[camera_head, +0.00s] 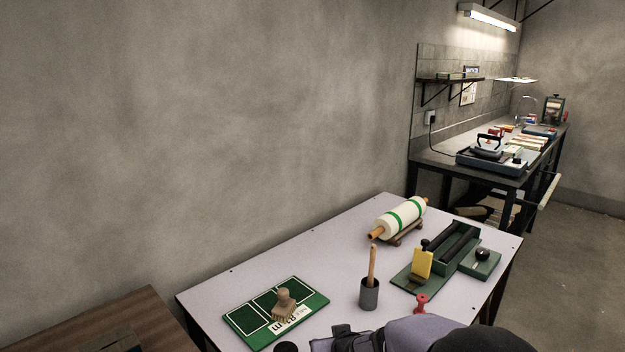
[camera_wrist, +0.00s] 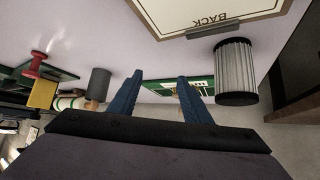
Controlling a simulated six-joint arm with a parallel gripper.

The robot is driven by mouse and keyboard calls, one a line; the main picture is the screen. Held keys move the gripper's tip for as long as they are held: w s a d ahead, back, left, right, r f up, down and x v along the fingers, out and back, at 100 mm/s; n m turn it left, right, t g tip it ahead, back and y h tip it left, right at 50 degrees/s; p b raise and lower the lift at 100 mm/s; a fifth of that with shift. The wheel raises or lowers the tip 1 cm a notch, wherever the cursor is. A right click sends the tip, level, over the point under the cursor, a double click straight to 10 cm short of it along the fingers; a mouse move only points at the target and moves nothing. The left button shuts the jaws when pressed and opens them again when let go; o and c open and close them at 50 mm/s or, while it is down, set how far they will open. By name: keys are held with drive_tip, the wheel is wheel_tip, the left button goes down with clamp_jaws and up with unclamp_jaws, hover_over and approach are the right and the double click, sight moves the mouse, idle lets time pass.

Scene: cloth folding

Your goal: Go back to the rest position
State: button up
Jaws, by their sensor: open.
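My gripper (camera_wrist: 160,77) shows in the wrist view as two blue fingers, spread apart with nothing between them. It is over the pale table (camera_wrist: 110,25). That view appears upside down. In the head view, part of my arm crosses the bottom edge, and the fingertips cannot be made out there. No cloth is visible in either view.
A green board (camera_head: 245,318) with a wooden-handled brush (camera_head: 284,303), a grey cup (camera_head: 369,295), a white roller (camera_head: 403,218), a green tray (camera_head: 455,250) and a red knob (camera_head: 421,302) stand on the table. In the wrist view, a ribbed cylinder (camera_wrist: 236,75) stands near a "BACK" sheet (camera_wrist: 175,22).

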drive_tip(key=s+d+g, duration=0.1)
drive_tip(key=s+d, duration=0.1)
drive_tip(key=s, duration=0.3)
drive_tip(key=s+d+f+m+g+h, duration=0.1)
drive_tip(key=s+d+g, duration=0.1)
drive_tip(key=s, duration=0.3)
drive_tip(key=s+d+g+p, duration=0.1)
drive_tip(key=s+d+g, duration=0.1)
drive_tip(key=s+d, duration=0.2)
drive_tip(key=shift+s+d+f+m+h, duration=0.1)
drive_tip(key=shift+s+f+m+h, duration=0.1)
drive_tip(key=shift+s, duration=0.3)
drive_tip(key=shift+s+d+f+m+h, duration=0.1)
drive_tip(key=shift+s+m+h, duration=0.1)
drive_tip(key=shift+s, duration=0.25)
drive_tip(key=s+d+f+g+b, duration=0.1)
drive_tip(key=s+g, duration=0.1)
drive_tip(key=s, duration=0.4)
drive_tip(key=s+d+f+g, duration=0.1)
drive_tip(key=s+f+g, duration=0.1)
drive_tip(key=s, duration=0.4)
wheel_tip(320, 180, up, 18)
drive_tip(key=p, duration=1.7)
drive_tip(key=shift+r+m+p, duration=0.25)
drive_tip(key=shift+m+p, duration=0.05)
drive_tip(key=shift+p, duration=0.05)
